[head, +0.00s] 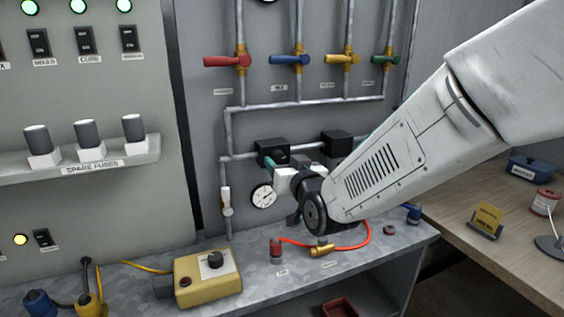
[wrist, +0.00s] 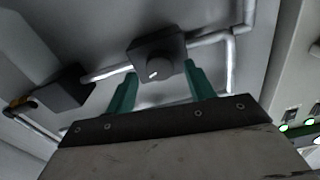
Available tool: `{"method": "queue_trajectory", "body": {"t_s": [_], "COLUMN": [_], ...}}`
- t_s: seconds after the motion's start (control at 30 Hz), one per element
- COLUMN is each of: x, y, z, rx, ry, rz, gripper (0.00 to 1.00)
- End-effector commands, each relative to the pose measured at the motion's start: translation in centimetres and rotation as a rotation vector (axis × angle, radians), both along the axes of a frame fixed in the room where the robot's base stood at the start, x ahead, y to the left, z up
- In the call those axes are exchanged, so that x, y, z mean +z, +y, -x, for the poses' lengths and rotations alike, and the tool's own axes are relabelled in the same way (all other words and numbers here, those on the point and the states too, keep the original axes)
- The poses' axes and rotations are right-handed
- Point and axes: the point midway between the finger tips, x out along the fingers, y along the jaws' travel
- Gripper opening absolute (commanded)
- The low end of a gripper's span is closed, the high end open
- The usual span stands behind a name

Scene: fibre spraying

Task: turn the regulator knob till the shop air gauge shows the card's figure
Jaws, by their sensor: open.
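A black regulator block (head: 270,150) sits on the grey pipe on the back panel. In the wrist view its round knob (wrist: 153,69) with a white mark faces me. My gripper (head: 279,163) is open, its teal fingers pointing at the block; in the wrist view the fingertips (wrist: 160,70) lie on either side of the knob. I cannot tell whether they touch it. A round white gauge (head: 263,196) hangs below the block; its figures are too small to read. A yellow card (head: 487,219) stands on the wooden bench at right, its print unreadable; I cannot tell if it is the task's card.
A second black block (head: 337,143) sits to the right on the same pipe, partly behind my arm. Red, blue, yellow and green valve handles (head: 227,61) line up above. A yellow box with a knob (head: 208,275) and an orange hose (head: 357,240) lie on the metal bench below.

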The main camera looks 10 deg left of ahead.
Motion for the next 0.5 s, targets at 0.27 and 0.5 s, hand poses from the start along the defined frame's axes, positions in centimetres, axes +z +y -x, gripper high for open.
{"method": "queue_trajectory", "body": {"t_s": [0.27,0.5], "x": [-0.02,-0.01], "y": [0.58,0.58], "z": [-1.03,-0.99], "rx": [0.0,0.0], "ry": [0.001,0.001], "rz": [0.0,0.0], "gripper": [0.54,0.26]}}
